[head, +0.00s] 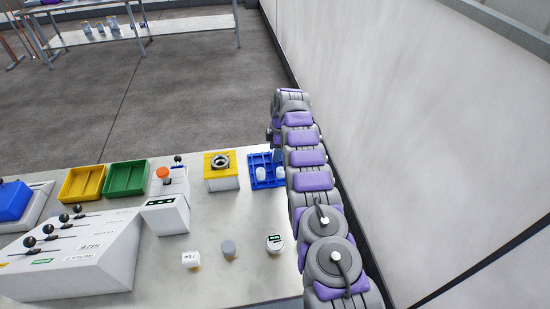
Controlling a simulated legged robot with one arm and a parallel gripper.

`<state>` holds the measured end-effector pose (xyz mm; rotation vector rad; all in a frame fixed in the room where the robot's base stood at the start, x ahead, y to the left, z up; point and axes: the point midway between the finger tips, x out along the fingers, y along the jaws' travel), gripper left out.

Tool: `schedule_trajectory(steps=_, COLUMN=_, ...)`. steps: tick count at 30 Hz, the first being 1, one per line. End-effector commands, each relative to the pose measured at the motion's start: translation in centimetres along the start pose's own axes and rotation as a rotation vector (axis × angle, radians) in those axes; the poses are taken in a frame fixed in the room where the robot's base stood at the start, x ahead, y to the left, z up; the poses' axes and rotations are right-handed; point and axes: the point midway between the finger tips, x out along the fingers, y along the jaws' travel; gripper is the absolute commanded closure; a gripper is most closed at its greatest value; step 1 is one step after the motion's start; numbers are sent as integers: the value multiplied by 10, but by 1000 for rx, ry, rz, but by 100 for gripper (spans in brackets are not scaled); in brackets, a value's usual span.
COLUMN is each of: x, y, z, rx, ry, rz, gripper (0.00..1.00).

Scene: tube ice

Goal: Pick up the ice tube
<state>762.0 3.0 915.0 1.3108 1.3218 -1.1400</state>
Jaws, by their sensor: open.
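A blue rack (254,160) stands on the light table just left of my arm. Two whitish, rounded pieces sit in it, a left one (262,173) and a right one (281,172). They look like ice tubes, but they are too small to tell for sure. My arm reaches along the right side and bends down at its far end. My gripper (277,150) is open over the back right part of the rack. Its fingers are small and partly hidden by the arm, and I cannot tell whether they touch anything.
A yellow-topped box with a dark ring (221,161) stands left of the rack. Green (126,177) and yellow (82,184) trays and a white lever panel (75,255) are further left. Several small containers stand in front. A wall (400,100) runs close on the right.

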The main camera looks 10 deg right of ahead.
Motion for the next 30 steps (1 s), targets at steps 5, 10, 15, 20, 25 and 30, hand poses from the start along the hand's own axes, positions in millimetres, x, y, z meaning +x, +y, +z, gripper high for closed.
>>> schedule_trajectory(steps=5, x=-1, y=0, z=3, rx=2, ry=2, rz=3, gripper=35)
schedule_trajectory(steps=10, x=-1, y=1, z=4, rx=2, ry=2, rz=4, gripper=46)
schedule_trajectory(steps=15, x=-1, y=1, z=2, rx=2, ry=0, rz=4, gripper=63)
schedule_trajectory(steps=20, x=0, y=1, z=0, rx=1, ry=-1, rz=4, gripper=78)
schedule_trajectory(steps=25, x=-1, y=1, z=1, rx=1, ry=1, rz=4, gripper=94)
schedule_trajectory(steps=30, x=-1, y=1, z=1, rx=1, ry=1, rz=4, gripper=94)
